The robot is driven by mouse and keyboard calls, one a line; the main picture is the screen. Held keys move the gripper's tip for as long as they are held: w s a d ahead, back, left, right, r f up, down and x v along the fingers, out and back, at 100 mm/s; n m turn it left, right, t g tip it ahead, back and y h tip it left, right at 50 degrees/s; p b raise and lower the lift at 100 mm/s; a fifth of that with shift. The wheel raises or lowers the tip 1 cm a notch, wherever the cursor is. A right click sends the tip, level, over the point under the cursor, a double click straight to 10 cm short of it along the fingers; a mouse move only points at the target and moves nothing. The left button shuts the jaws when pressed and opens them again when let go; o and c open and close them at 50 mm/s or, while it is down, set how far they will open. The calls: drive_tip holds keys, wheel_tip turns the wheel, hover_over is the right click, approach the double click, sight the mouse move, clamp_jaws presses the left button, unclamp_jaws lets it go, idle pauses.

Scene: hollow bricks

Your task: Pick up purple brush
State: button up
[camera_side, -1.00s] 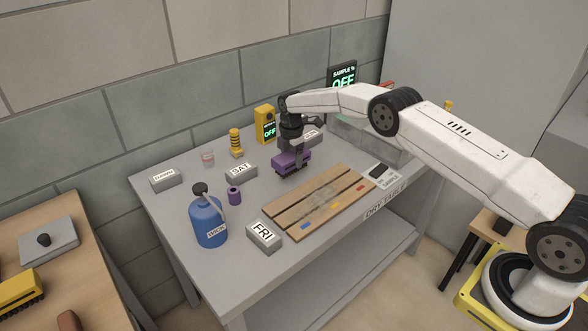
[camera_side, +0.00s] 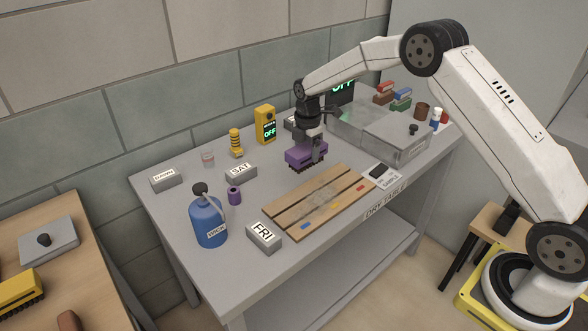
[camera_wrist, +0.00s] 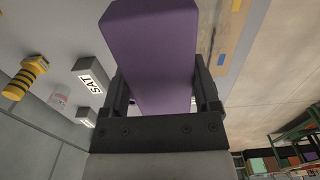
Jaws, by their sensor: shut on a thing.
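The purple brush (camera_side: 306,155) has a purple block body with dark bristles facing down. My gripper (camera_side: 312,140) is shut on it and holds it above the grey table, near the back edge of the wooden slatted board. In the wrist view the purple brush (camera_wrist: 150,55) fills the space between the two black fingers of my gripper (camera_wrist: 163,90). Its bristles are hidden in that view.
The slatted board (camera_side: 290,215) carries small coloured pieces. Grey blocks marked SAT (camera_side: 241,173) and FRI (camera_side: 264,236), a blue bottle (camera_side: 208,220), a purple spool (camera_side: 234,195) and a yellow meter (camera_side: 265,124) stand around.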

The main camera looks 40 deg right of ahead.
drive_tip(key=s+r, duration=0.3)
drive_tip(key=s, duration=0.3)
drive_tip(key=shift+s+a, duration=0.25)
drive_tip(key=shift+s, duration=0.15)
idle(0.3)
drive_tip(key=o, duration=0.7)
drive_tip(key=c, duration=0.4)
drive_tip(key=w+a+f, duration=0.1)
drive_tip(key=a, duration=0.1)
drive_tip(key=w+a+f, duration=0.1)
drive_tip(key=w+a, duration=0.1)
drive_tip(key=a, duration=0.1)
drive_tip(key=w+a+f, duration=0.1)
drive_tip(key=w+a, duration=0.1)
drive_tip(key=a, duration=0.1)
drive_tip(key=shift+w+a+f, duration=0.15)
drive_tip(key=shift+w+f, duration=0.1)
drive_tip(key=shift+f, duration=0.1)
drive_tip(key=shift+c, duration=0.2)
